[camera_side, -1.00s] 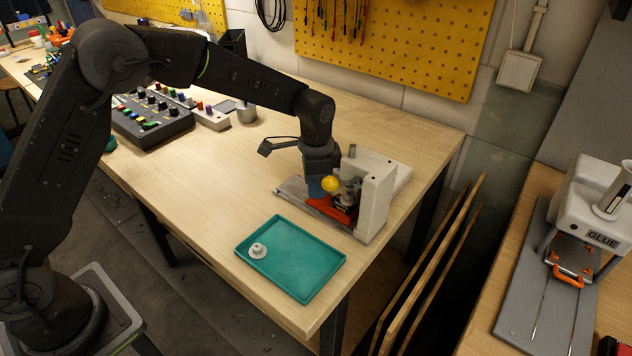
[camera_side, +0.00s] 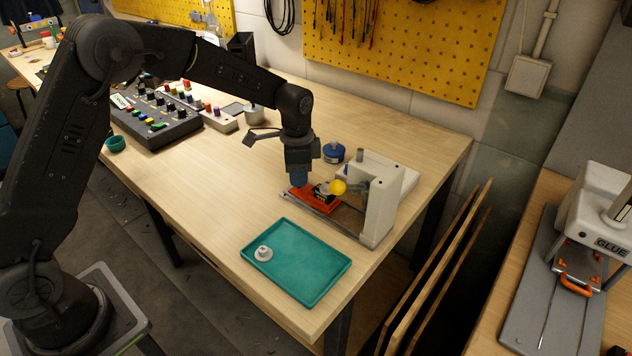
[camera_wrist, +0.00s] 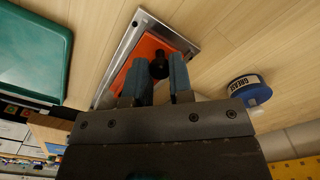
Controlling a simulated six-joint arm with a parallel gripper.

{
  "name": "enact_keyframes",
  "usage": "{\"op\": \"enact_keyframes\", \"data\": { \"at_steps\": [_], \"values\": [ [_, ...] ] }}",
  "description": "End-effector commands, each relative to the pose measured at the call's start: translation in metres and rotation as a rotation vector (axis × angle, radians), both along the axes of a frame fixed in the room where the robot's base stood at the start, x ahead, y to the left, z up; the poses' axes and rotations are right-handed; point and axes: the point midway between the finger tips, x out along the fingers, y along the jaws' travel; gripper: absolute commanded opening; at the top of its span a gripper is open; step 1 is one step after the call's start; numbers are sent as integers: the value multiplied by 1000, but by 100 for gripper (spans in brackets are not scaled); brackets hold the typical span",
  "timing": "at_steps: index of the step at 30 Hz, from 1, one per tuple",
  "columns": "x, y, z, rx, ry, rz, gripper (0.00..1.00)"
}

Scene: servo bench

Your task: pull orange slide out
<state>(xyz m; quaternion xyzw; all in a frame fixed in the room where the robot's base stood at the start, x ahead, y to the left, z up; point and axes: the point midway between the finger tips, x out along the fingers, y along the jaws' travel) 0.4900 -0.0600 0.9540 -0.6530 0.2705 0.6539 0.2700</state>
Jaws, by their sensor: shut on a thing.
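The orange slide (camera_side: 313,202) lies on the metal rail (camera_side: 334,218) of a white press-like device (camera_side: 377,202) and sits toward the rail's left end, away from the white body. A dark part rests on the slide, with a yellow ball (camera_side: 338,187) beside it. My gripper (camera_side: 299,184) is low over the slide's left end. In the wrist view the orange slide (camera_wrist: 149,46) lies under my blue fingers (camera_wrist: 158,75), which are shut on a small black knob (camera_wrist: 159,66) standing on it.
A teal tray (camera_side: 296,262) with a small white round part (camera_side: 263,253) lies in front. A blue grease tin (camera_side: 333,153) stands behind the rail and shows in the wrist view (camera_wrist: 249,88). A dark control box (camera_side: 155,113) stands at the back left.

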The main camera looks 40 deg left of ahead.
Motion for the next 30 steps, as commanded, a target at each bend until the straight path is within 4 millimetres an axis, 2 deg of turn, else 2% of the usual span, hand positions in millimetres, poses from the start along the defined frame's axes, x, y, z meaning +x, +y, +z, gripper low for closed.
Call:
{"op": "enact_keyframes", "data": {
  "at_steps": [3,12,13,20,30],
  "values": [
    [0,13,1,0,-3,1,0],
    [0,17,1,4,-3,0,0],
    [0,17,1,4,-3,0,22],
    [0,16,0,3,-3,0,45],
    [0,14,5,1,-4,-1,46]
  ]
}}
